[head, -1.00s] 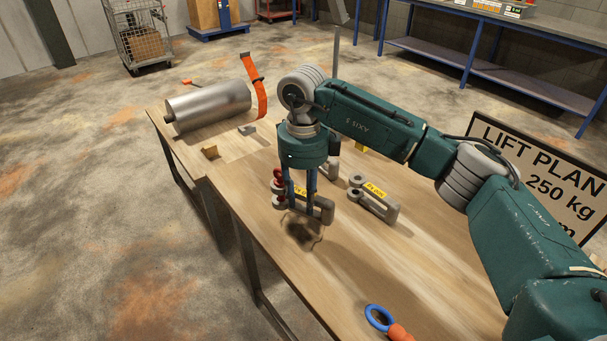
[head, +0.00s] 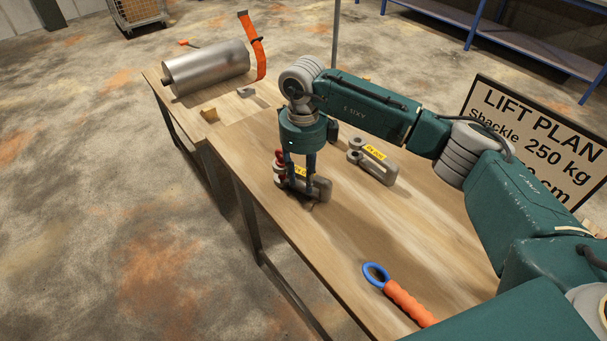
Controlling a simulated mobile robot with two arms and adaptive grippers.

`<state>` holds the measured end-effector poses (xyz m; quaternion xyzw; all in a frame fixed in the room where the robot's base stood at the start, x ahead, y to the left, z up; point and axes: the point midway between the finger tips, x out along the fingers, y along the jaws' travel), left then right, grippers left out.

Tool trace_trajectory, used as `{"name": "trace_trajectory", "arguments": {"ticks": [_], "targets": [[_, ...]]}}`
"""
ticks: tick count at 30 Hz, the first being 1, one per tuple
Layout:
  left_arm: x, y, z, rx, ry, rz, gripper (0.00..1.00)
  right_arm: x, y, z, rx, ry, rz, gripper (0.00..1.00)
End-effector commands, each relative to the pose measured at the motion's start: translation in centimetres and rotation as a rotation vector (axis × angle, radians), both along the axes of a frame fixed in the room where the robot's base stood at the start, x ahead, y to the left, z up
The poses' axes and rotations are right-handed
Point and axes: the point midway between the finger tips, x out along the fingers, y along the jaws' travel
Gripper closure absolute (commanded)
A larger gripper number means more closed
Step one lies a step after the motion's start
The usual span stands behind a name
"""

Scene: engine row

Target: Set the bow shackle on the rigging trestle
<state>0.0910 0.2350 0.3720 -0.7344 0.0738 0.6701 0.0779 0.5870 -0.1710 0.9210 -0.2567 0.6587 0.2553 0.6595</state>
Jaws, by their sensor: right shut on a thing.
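My right gripper (head: 300,184) points down over the wooden-topped trestle table (head: 345,235) and is shut on a grey shackle (head: 318,188) with a red pin end and a yellow label. The fingers hide part of this shackle. It is at or just above the tabletop, its shadow close beneath; I cannot tell whether it touches. A second grey shackle (head: 385,171) with a yellow tag lies on the tabletop to the right, apart from it. My left gripper is not in view.
A metal cylinder (head: 210,70) with an orange strap (head: 257,48) lies at the far left end. A blue ring with an orange handle (head: 408,302) lies near the front right. A LIFT PLAN sign (head: 535,130) stands at the right. The tabletop's front middle is clear.

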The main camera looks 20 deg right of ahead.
Motion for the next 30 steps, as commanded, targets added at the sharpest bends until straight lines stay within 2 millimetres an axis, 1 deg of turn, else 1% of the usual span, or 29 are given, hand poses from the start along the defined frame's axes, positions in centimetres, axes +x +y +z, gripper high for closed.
{"name": "trace_trajectory", "arguments": {"ticks": [1,3,11,14,15,17,20,27,30], "targets": [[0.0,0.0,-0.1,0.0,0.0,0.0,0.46,0.0,0.0,-0.1,0.0,0.0,0.0,0.65],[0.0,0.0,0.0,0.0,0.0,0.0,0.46,0.0,0.0,-0.1,0.0,0.0,0.0,0.52],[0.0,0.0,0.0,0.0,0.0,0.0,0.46,0.0,0.0,0.0,-0.001,0.001,0.0,0.52],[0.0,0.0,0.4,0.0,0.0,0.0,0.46,0.0,0.0,0.5,0.0,0.0,0.0,0.52],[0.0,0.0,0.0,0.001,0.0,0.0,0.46,0.1,0.0,0.6,0.0,-0.001,0.0,0.52],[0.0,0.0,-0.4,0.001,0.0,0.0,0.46,0.1,0.0,1.4,0.001,-0.003,0.0,0.52],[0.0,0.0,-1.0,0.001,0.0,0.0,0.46,0.1,0.0,3.2,0.0,-0.005,0.0,0.52],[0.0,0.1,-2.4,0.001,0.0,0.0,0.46,0.1,0.0,8.5,0.0,-0.004,0.0,0.52],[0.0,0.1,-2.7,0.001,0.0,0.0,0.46,0.0,0.0,10.2,-0.001,-0.002,0.0,0.52]]}}
